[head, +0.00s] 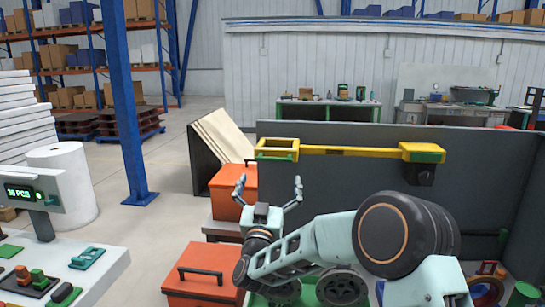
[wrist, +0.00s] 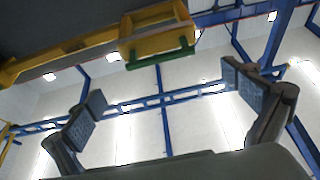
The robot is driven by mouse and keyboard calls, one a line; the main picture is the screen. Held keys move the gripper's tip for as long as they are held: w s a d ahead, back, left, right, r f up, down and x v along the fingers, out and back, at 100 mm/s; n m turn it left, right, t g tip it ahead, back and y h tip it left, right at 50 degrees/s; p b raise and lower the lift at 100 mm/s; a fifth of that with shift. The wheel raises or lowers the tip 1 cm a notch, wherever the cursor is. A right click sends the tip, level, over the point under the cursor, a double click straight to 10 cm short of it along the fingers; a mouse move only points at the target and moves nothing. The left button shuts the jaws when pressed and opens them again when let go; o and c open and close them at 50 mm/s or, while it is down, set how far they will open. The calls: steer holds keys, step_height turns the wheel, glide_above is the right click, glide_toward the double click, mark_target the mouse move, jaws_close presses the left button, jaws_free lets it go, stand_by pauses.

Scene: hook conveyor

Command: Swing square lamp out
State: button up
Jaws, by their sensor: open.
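The square lamp (head: 263,149) is a yellow square frame at the left end of a yellow swing arm (head: 345,151). The arm lies along the top of a dark grey panel, from a yellow and green mount (head: 422,153) at right. A green bar (wrist: 161,54) runs along the lamp's edge. In the wrist view the lamp head (wrist: 155,22) is at top centre, beyond the fingertips. My gripper (head: 269,187) is open and empty, fingers pointing up, below the lamp in the head view. The wrist view shows the two fingers (wrist: 163,90) spread wide with nothing between them.
The dark grey panel (head: 330,185) stands behind my arm. Orange lidded boxes (head: 203,276) stand left of my gripper. A white table with a counter display (head: 35,194) and small green parts is at far left. A blue post (head: 125,100) rises behind it.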

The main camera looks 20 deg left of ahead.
mark_target(274, 159)
steer(key=p+x, duration=0.2)
steer(key=x, duration=0.6)
steer(key=shift+w+a+r, duration=0.1)
steer(key=shift+w+a, duration=0.05)
steer(key=shift+w, duration=0.2)
steer(key=shift+c, duration=0.6)
steer(key=c, duration=1.6)
